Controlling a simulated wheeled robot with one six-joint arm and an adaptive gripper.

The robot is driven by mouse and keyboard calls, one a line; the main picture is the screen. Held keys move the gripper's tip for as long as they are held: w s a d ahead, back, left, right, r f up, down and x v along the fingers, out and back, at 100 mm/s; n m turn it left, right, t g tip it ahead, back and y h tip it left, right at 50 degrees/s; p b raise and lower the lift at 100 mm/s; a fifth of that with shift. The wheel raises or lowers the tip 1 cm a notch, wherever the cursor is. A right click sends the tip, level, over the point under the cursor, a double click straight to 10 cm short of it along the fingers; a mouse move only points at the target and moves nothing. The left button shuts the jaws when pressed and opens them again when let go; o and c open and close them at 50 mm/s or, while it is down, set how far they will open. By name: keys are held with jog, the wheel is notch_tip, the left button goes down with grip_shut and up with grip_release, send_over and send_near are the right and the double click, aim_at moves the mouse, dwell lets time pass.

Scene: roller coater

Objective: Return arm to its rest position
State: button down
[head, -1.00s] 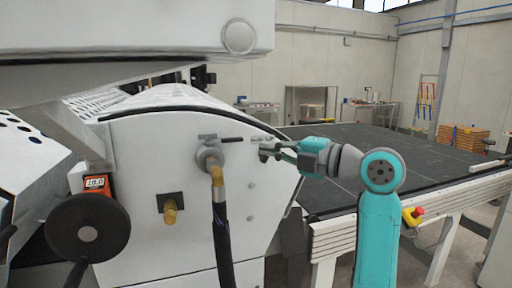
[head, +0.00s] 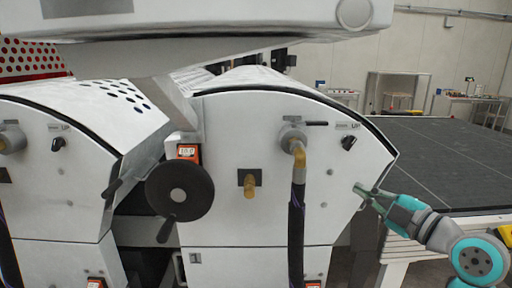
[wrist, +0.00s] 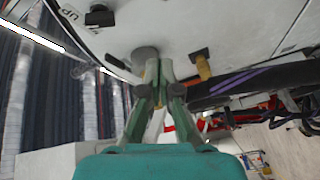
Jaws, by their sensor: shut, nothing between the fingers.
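My gripper (head: 362,190) is at the lower right of the head view, at the end of my teal arm. Its green fingers point left toward the right part of the white machine panel (head: 225,200). In the wrist view the fingers (wrist: 158,68) are together and hold nothing. A black selector knob (head: 349,142) is up and left of the gripper in the head view, apart from it. I cannot tell how far the fingertips are from the panel.
A black handwheel (head: 180,195) and a hose (head: 297,215) with a brass elbow are left of my gripper. A dark conveyor table (head: 455,155) lies behind my arm. A white overhead housing (head: 230,22) spans the top.

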jog(key=s+a+f+m+h, duration=0.1)
jog(key=s+f+m+h, duration=0.3)
jog(key=f, duration=0.6)
jog(key=s+a+f+m+h, duration=0.1)
jog(key=f+m, duration=0.4)
jog(key=f, duration=0.5)
jog(key=s+a+f+m+h, duration=0.1)
jog(key=s+f+m+h, duration=0.35)
jog(key=s+f, duration=0.85)
jog(key=s+a+f+m+g, duration=0.1)
jog(key=s+f+m, duration=0.1)
jog(key=s, duration=0.6)
jog(key=s+a+f+m, duration=0.1)
jog(key=s+f+m, duration=0.15)
jog(key=s, duration=0.55)
jog(key=s+a+r+m, duration=0.1)
jog(key=s+r, duration=0.2)
jog(key=s, duration=1.2)
jog(key=shift+s+a, duration=0.15)
jog(key=shift+s, duration=0.1)
